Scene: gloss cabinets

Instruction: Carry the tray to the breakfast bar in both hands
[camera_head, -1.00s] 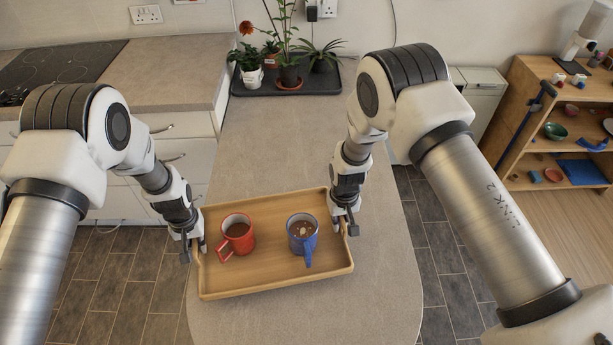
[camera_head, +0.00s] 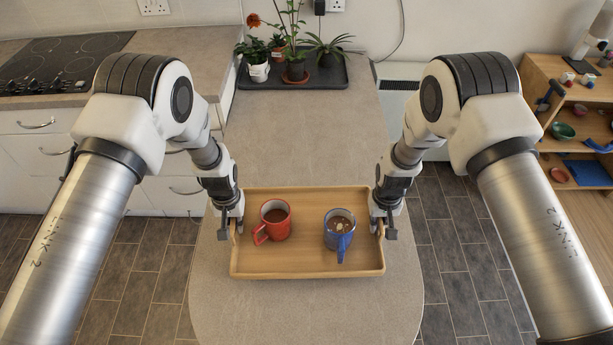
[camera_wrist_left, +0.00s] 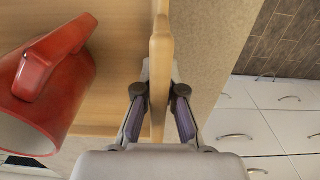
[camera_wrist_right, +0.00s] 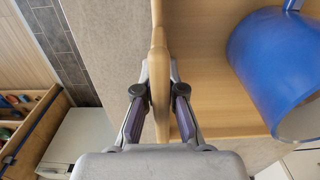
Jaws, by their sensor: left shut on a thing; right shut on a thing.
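The wooden tray (camera_head: 306,270) is over the rounded near end of the grey breakfast bar (camera_head: 305,315) in the head view; I cannot tell whether it touches the top. It looks level and square to me. A red mug (camera_head: 275,222) stands upright on its left half and a blue mug (camera_head: 339,232) with a brown drink on its right half. My left gripper (camera_head: 235,228) is shut on the tray's left side wall, also seen in the left wrist view (camera_wrist_left: 160,85). My right gripper (camera_head: 379,226) is shut on the right side wall, also seen in the right wrist view (camera_wrist_right: 159,88).
Potted plants stand on a black tray (camera_head: 290,84) at the bar's far end. A counter with a black hob (camera_head: 62,62) is at the left. A wooden shelf (camera_head: 580,110) with bowls stands at the right. The bar between tray and plants is clear.

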